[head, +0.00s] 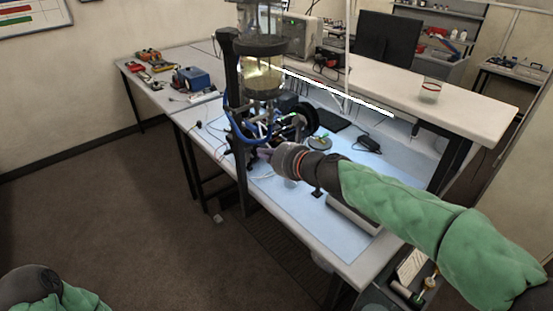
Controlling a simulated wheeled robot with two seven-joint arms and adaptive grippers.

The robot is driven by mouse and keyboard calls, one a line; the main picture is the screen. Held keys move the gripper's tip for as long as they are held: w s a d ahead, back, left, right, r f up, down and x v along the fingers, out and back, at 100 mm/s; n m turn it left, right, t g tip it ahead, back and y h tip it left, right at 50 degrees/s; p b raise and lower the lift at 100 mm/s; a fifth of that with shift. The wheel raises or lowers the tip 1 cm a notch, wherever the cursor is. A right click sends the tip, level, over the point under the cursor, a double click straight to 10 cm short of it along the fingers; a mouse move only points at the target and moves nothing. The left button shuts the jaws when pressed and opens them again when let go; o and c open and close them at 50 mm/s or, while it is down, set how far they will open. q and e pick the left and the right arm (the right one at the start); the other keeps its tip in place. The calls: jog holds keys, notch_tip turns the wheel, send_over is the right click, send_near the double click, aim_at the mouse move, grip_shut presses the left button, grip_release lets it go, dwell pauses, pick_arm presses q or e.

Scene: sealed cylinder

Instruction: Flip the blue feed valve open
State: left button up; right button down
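A glass cylinder (262,75) with cloudy yellowish contents stands in a dark upright frame at the near edge of the bench. Blue tubing (237,131) curves below it, with small blue parts (264,131) among the fittings. I cannot tell which small part is the feed valve or how its handle is set. My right gripper (264,153) reaches in from the right to just below these fittings. Its fingers are too small and dark to show whether they are open or touch anything. My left gripper is out of view; only part of my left arm shows at bottom left.
The bench has a pale blue mat (315,205). A black wheel-like part (305,120) stands right of the fittings, and a black adapter (367,144) lies behind my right arm. A glass jar (430,90) stands on the raised shelf. The floor at left is clear.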

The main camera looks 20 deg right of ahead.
aim_at(250, 126)
jog(key=w+r+p, duration=0.2)
jog(key=r, duration=0.1)
jog(key=shift+w+a+r+p, duration=0.1)
jog(key=shift+a+p, duration=0.2)
jog(key=shift+a, duration=0.1)
